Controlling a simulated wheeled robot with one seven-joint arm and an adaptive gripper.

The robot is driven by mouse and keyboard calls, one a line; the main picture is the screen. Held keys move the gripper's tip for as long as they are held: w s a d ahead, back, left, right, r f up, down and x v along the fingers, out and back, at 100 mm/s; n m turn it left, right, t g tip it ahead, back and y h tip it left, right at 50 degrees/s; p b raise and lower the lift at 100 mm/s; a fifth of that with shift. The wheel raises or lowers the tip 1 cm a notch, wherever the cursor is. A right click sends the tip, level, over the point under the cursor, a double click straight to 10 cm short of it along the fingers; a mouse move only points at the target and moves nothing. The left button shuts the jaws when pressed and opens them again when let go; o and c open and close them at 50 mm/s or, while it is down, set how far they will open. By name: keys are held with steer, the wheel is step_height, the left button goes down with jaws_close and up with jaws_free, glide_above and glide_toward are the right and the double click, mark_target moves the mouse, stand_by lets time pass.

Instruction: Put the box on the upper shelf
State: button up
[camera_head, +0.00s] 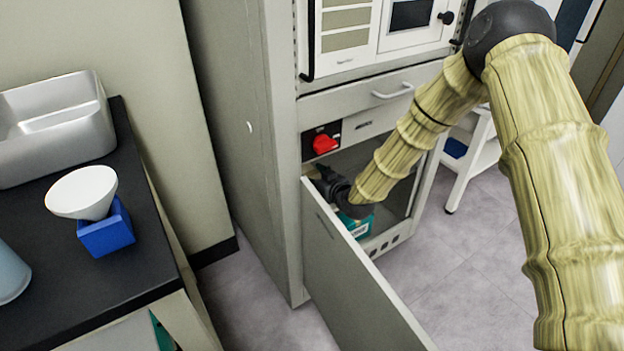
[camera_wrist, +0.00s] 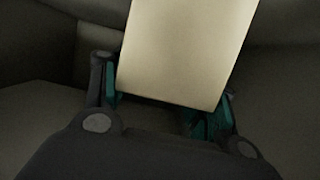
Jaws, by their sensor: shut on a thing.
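My gripper (camera_head: 328,183) reaches into the open lower compartment of the grey cabinet, behind its swung-out door. In the wrist view, my gripper (camera_wrist: 168,98) has its teal-padded fingers on either side of a plain cream box (camera_wrist: 185,50) and is shut on it. The box is tilted in that view and its top runs out of the picture. In the head view the held box is hidden by my gripper, the door and the compartment. I cannot tell which surface is the upper shelf.
The open door (camera_head: 350,275) stands in front of the compartment. Above are a red switch (camera_head: 325,144) and a drawer (camera_head: 365,97). A black counter (camera_head: 75,260) stands at left.

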steer(key=shift+f, duration=0.1)
steer(key=o, duration=1.3)
steer(key=shift+r, duration=0.2)
steer(key=p+v, duration=0.2)
steer(key=v, duration=1)
steer(key=shift+p, duration=0.35)
